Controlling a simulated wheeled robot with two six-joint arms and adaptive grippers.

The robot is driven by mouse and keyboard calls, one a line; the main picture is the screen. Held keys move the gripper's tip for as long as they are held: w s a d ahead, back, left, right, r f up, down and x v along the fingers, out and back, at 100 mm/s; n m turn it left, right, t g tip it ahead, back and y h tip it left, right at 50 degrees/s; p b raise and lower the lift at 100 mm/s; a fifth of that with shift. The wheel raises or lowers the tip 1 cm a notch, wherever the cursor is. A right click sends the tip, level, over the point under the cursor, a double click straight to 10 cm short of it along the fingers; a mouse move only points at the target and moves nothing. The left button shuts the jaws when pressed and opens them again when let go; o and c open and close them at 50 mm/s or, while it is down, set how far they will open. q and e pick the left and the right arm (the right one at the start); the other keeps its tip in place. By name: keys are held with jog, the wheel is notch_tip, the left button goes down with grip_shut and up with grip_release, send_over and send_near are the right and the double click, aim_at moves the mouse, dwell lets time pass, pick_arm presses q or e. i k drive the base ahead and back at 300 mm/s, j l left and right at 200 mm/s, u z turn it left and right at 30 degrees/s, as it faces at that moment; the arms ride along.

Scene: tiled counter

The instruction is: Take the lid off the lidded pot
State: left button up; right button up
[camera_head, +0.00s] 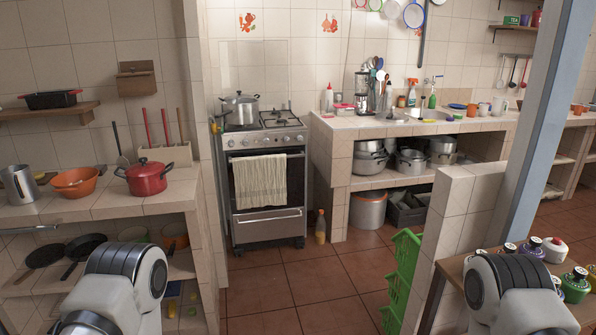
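A red lidded pot (147,181) with dark side handles stands on the tiled counter (105,205) at the left. Its red lid (145,167) is on it, with a dark knob on top. A silver pot (240,113) stands on the stove and also seems to have a lid with a knob. Only white and dark links of my two arms show at the bottom left and bottom right. Neither of my grippers is in view, so their state is hidden.
An orange bowl (75,184) and a metal pot (19,185) stand left of the red pot. A utensil holder (165,155) is close behind it. Bottles (575,285) crowd a wooden surface at right. Green crates (402,275) stand on the floor; the middle floor is clear.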

aim_at(240, 96)
jog(key=i, duration=1.55)
jog(key=i+l+u, duration=0.1)
jog(key=i, duration=1.5)
